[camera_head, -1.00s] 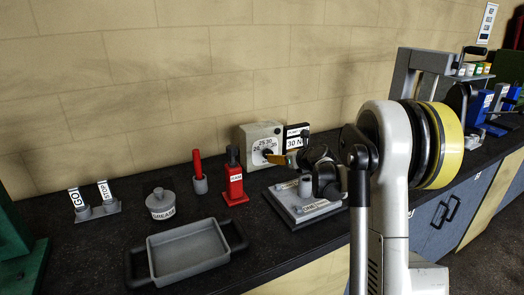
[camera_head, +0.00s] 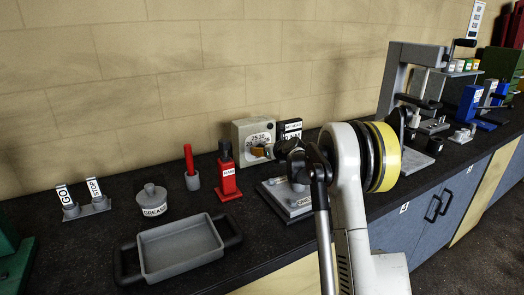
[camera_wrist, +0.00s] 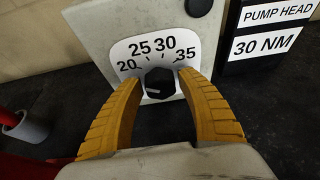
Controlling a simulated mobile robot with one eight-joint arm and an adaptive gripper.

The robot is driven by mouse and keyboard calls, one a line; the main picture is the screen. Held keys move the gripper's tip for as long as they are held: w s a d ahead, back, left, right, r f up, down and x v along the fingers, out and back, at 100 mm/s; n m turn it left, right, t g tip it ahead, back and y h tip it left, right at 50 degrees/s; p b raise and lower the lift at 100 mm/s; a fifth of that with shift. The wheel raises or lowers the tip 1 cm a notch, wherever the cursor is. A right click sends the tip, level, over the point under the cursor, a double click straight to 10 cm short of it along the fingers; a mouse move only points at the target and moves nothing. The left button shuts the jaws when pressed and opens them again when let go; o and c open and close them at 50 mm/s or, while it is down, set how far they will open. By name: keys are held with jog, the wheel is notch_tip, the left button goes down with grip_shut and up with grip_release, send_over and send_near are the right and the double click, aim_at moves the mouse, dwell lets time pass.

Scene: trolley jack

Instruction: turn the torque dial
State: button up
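The torque dial is a black knob (camera_wrist: 160,83) with a white mark, on a pale box (camera_head: 240,131). Its white scale plate (camera_wrist: 133,50) reads 20, 25, 30 and 35 in the wrist view. The white mark shows on the lower part of the knob. My gripper (camera_wrist: 160,76) has its two yellow fingers on either side of the knob, with narrow gaps seeming to remain. It also shows in front of the box in the head view (camera_head: 262,151), where it hides the knob. A black sign (camera_wrist: 270,35) right of the box reads "PUMP HEAD 30 NM".
A red bottle jack (camera_head: 228,178) and a grey cup with a red stick (camera_head: 192,178) stand left of the dial box. A grey plate (camera_head: 289,205) lies under my arm. A grease pot (camera_head: 153,203) and a grey tray (camera_head: 180,272) are further left.

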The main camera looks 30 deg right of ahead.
jog(key=c, duration=0.7)
jog(key=m+y, duration=0.2)
jog(key=shift+d+m+p, duration=0.2)
jog(key=shift+m+p, duration=0.1)
jog(key=shift+p, duration=0.1)
jog(key=m+y, duration=0.1)
jog(key=m, duration=0.1)
jog(key=shift+m+y, duration=0.3)
jog(key=m+t+y, duration=0.1)
jog(key=m+y, duration=0.1)
jog(key=m, duration=0.1)
jog(key=shift+d+f+b, duration=0.1)
jog(key=shift+f+b, duration=0.05)
jog(key=shift+b, duration=0.15)
jog(key=shift+m+t+y+b, duration=0.4)
jog(key=shift+m+t+y, duration=0.15)
jog(key=shift+m, duration=1.05)
